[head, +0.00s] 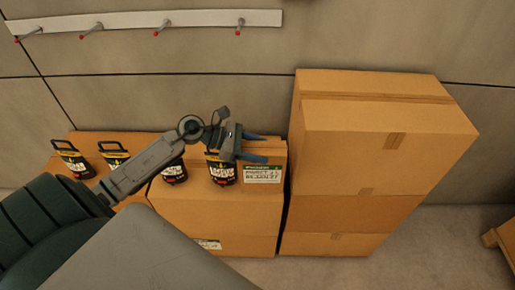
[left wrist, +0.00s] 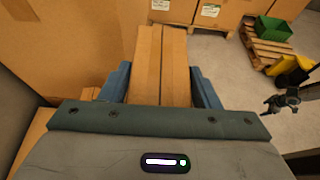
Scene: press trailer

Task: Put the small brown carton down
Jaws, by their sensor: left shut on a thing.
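The small brown carton (head: 264,175) has a white and green label on its front. It stands upright at the right end of the low boxes, next to the tall stack. My left gripper (head: 266,148) is shut on its upper part, coming from the left. In the left wrist view the carton (left wrist: 160,62) fills the space between the two blue fingers. Whether its bottom touches the box below is hard to tell. A dark gripper (left wrist: 280,104), which seems to be my right one, shows small at the right of the left wrist view; its jaws are unclear.
A tall stack of cartons (head: 385,150) stands close on the right. Several black tubs (head: 222,170) stand on the low boxes (head: 215,215) to the left. A hook rail (head: 190,18) is on the wall. A green bin (left wrist: 273,30) sits on a pallet in the left wrist view.

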